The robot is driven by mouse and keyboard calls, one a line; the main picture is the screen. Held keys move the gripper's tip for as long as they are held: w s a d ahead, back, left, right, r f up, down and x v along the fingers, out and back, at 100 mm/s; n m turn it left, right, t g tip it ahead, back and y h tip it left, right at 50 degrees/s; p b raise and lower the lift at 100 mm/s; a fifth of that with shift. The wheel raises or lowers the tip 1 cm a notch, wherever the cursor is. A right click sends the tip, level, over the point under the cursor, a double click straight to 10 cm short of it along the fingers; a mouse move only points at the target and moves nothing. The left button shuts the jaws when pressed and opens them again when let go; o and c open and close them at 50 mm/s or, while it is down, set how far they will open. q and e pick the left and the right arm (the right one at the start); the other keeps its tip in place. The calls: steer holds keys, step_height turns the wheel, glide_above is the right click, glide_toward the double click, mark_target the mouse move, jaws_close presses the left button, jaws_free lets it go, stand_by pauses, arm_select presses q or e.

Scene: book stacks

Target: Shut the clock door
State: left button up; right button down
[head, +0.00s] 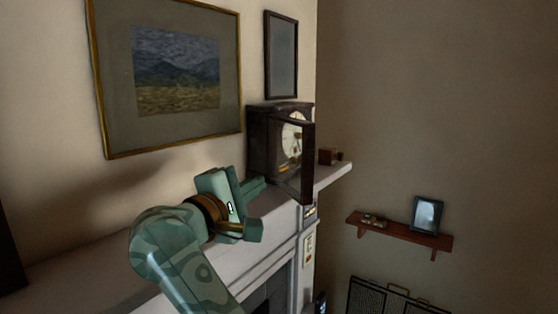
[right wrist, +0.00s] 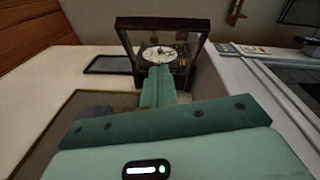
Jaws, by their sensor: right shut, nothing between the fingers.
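The clock (head: 262,139) is a dark wooden case with a pale round dial, standing on the mantel shelf. Its door (head: 308,165) stands open, swung out from the case and seen nearly edge-on in the head view. In the right wrist view the pale dial (right wrist: 158,53) shows within a dark frame, straight beyond my fingers. My right gripper (head: 258,184) is shut and empty, left of the clock and pointing towards it. Its fingers also show in the wrist view (right wrist: 157,82); any contact with the clock cannot be told. My left gripper is not in view.
The pale mantel shelf (head: 333,178) carries a small brown box (head: 327,156) beyond the clock. A large framed painting (head: 178,75) and a smaller dark frame (head: 282,55) hang on the wall. A wall shelf (head: 398,232) with a photo frame (head: 427,214) is at the right.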

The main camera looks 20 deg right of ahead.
steer(key=s+a+r+m+y, duration=0.2)
steer(key=a+r, duration=0.1)
steer(key=s+d+r+p+x, duration=0.1)
steer(key=p+x, duration=0.3)
steer(key=x, duration=0.8)
steer(key=shift+w+d+f+t+y, duration=0.2)
steer(key=shift+d+f+t+y, duration=0.2)
steer(key=shift+d+f, duration=0.05)
steer(key=shift+w, duration=0.1)
